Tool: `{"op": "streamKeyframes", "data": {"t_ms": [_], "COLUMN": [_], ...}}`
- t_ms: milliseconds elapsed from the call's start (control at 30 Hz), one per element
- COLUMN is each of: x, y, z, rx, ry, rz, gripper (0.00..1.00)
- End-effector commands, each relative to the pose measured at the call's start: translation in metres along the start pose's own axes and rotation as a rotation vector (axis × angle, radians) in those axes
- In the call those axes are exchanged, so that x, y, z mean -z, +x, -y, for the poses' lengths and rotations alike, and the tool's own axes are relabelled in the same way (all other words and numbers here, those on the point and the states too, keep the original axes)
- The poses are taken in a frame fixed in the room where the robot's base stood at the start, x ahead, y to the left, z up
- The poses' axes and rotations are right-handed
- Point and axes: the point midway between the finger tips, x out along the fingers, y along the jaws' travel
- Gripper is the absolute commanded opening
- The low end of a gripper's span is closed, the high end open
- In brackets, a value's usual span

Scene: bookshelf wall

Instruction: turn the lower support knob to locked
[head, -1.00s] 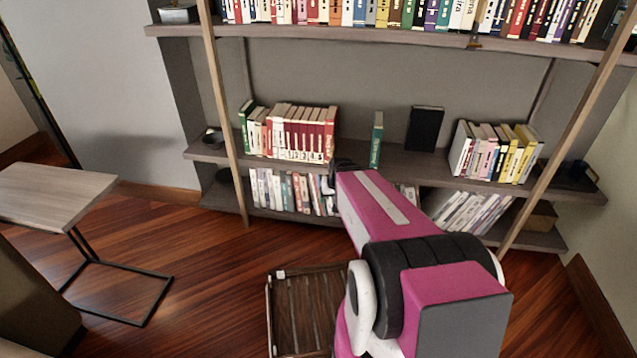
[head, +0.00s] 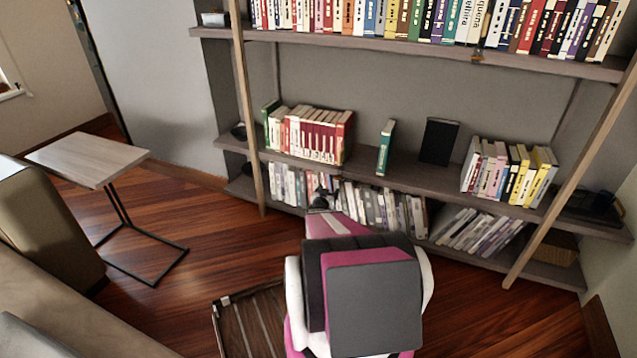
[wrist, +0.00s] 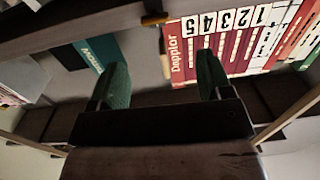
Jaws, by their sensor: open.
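The fitting lies ahead, roughly in line with the gap, with no contact visible. In the head view my gripper (head: 321,192) is in front of the lower-shelf books.
Red numbered books (head: 317,137), a green book (head: 386,147) and a black book (head: 438,141) stand on the middle shelf (head: 400,172). A similar brass fitting (head: 477,57) sits on the upper shelf edge. A slatted crate (head: 222,303) and a side table (head: 88,158) stand left.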

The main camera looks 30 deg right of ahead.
Motion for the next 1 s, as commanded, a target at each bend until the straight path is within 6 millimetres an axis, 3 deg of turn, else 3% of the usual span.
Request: {"op": "streamKeyframes", "data": {"t_ms": [100,367,800,1000], "x": [-0.004,-0.004,-0.001,0.0], "y": [0.004,0.019,0.092,0.11], "z": [-0.013,-0.015,-0.019,-0.02], "rx": [-0.049,-0.057,-0.056,-0.054], "ry": [-0.005,-0.005,-0.004,-0.005], "rz": [-0.029,-0.036,-0.036,-0.035], "gripper": [0.72,0.72,0.72,0.72]}}
